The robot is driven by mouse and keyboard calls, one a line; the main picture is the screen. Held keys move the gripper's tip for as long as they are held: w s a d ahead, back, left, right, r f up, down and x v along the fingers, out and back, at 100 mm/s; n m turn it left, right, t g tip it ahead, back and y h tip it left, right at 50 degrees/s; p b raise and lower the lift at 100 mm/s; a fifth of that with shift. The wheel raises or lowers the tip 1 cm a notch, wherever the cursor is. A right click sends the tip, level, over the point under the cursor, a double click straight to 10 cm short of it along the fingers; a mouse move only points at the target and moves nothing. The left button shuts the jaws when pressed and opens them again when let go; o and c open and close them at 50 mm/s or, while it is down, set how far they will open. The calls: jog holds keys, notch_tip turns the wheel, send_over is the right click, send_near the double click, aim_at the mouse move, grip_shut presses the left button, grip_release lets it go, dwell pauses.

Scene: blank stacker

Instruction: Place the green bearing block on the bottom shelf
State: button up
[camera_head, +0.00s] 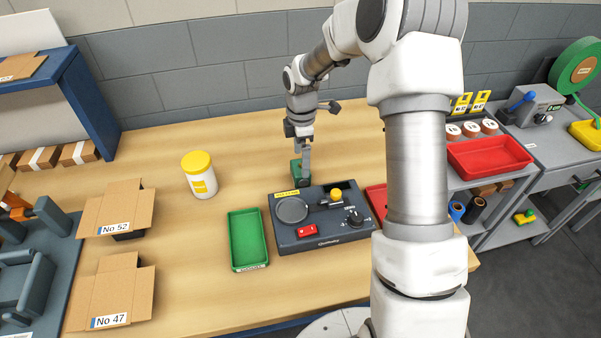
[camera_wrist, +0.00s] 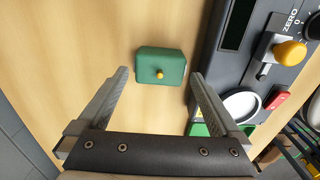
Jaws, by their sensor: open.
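The green bearing block (camera_wrist: 160,65) has a small yellow knob and lies on the wooden table beside the dark grey device. In the wrist view it sits ahead of and between the open fingers of my gripper (camera_wrist: 160,88), with nothing held. In the head view the block (camera_head: 296,167) shows behind the device, partly hidden by my gripper (camera_head: 304,176), which points down over it. A grey shelf unit (camera_head: 481,184) stands at the right, partly hidden by my arm. Its lower levels hold brown boxes and rolls; I cannot tell its full bottom shelf.
The device (camera_head: 325,235) stands close to the block. A green tray (camera_head: 262,262) lies left of it and a red tray (camera_head: 370,203) right. A yellow-lidded jar (camera_head: 200,180) and open cartons (camera_head: 118,230) stand on the left. A red bin (camera_head: 520,162) tops the shelf unit.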

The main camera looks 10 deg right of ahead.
aim_at(300, 164)
notch_tip(300, 164, down, 4)
jog(key=shift+a+f, duration=0.1)
jog(key=shift+f, duration=0.05)
grip_shut()
dwell(0.5)
